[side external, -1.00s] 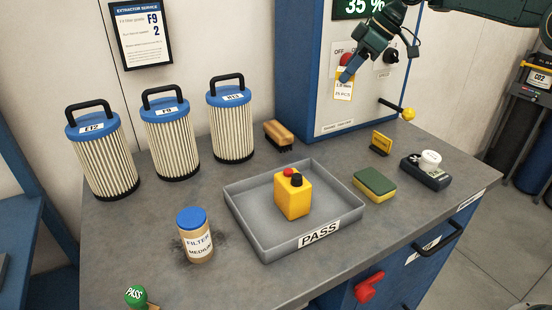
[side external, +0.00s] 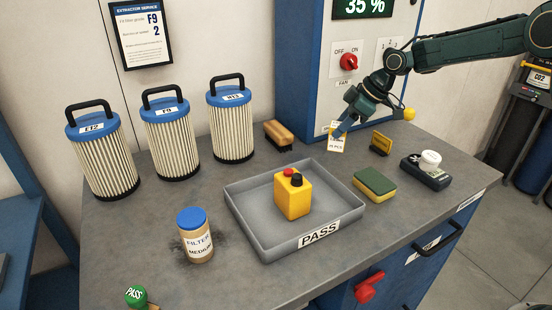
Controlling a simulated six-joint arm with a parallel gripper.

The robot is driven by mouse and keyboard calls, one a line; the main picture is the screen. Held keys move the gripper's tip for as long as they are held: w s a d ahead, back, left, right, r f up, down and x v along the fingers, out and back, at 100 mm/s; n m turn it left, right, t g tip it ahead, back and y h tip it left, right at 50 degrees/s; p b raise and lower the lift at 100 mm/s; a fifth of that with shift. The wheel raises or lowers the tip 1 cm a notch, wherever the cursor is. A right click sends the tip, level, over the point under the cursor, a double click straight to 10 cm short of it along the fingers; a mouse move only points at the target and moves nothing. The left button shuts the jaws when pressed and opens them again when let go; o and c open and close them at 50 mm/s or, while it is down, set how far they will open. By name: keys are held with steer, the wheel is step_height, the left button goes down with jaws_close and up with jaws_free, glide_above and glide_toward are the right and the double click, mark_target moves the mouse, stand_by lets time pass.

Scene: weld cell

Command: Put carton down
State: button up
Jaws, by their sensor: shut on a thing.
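The carton (side external: 336,145) is small, white and yellow, with a printed label. It hangs upright below my gripper (side external: 340,130), which is shut on its top part. In the side view it is behind the tray's far right corner and in front of the blue-sided cabinet. Its lower edge is close to the bench top (side external: 410,215); I cannot tell whether it touches. The blue fingers hide part of its top.
A grey PASS tray (side external: 247,228) holds a yellow canister (side external: 293,198). A wooden brush (side external: 279,134) lies left of the carton. Three filters (side external: 171,144) stand at left.

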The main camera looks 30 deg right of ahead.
mark_target(340, 139)
steer(key=shift+f, duration=2.4)
steer(key=shift+f, duration=0.15)
steer(key=o, duration=1)
steer(key=shift+r, duration=0.25)
steer(key=v, duration=1.2)
steer(key=shift+a, duration=0.1)
